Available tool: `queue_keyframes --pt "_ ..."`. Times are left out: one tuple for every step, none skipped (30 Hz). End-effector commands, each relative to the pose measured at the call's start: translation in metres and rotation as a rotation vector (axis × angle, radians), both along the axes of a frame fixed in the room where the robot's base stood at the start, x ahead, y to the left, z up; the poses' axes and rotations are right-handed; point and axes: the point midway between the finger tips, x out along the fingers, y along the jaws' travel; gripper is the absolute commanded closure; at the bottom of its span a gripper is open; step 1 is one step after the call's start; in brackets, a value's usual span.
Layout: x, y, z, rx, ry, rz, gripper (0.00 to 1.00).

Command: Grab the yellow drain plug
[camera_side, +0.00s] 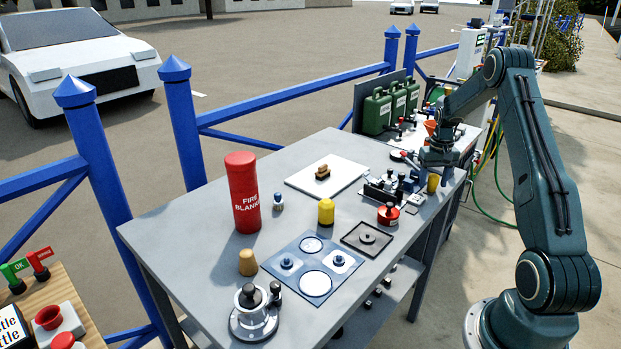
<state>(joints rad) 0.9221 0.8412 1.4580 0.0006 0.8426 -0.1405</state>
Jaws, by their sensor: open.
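My gripper (437,163) is at the far right end of the grey table, pointing down above a cluster of small metal and black fittings (392,188). It is open; its fingertips are small and partly lost among the fittings. A small yellow tapered piece (433,184), which looks like the drain plug, stands just below and beside the gripper near the table's right edge. I see no contact between them, but the gap is hard to judge. A larger yellow cylinder with a narrower top (326,211) stands upright mid-table, well left of the gripper.
The grey table (190,225) also bears a tall red fire blanket cylinder (243,192), a white board (347,177), a black tray (351,240), a red tin (388,215) and a blue-grey panel (275,255). Green cans (377,112) stand behind.

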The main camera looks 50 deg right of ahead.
Motion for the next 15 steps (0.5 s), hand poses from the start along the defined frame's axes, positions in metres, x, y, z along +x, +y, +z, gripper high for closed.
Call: queue_keyframes --pt "0.0 0.0 0.0002 0.0 0.0 0.0 0.44" --pt "0.0001 -0.0001 0.0003 0.0 0.0 0.0 0.44" --pt "0.0001 -0.0001 0.0003 0.0 0.0 0.0 0.44" --pt "0.0001 -0.0001 0.0004 0.0 0.0 0.0 0.44" --pt "0.0001 -0.0001 0.0004 0.0 0.0 0.0 0.44" --pt "0.0001 -0.0001 0.0004 0.0 0.0 0.0 0.46" --pt "0.0001 -0.0001 0.0005 0.0 0.0 0.0 0.52" --pt "0.0001 -0.0001 0.0005 0.0 0.0 0.0 0.58" --pt "0.0001 -0.0001 0.0005 0.0 0.0 0.0 0.66" --pt "0.0001 -0.0001 0.0005 0.0 0.0 0.0 0.72" --pt "0.0001 -0.0001 0.0005 0.0 0.0 0.0 0.78" --pt "0.0001 -0.0001 0.0005 0.0 0.0 0.0 0.86" --pt "0.0 -0.0001 0.0005 0.0 0.0 0.0 0.92" --pt "0.0 -0.0001 0.0005 0.0 0.0 0.0 0.92" --pt "0.0 -0.0001 0.0006 0.0 0.0 0.0 0.92"
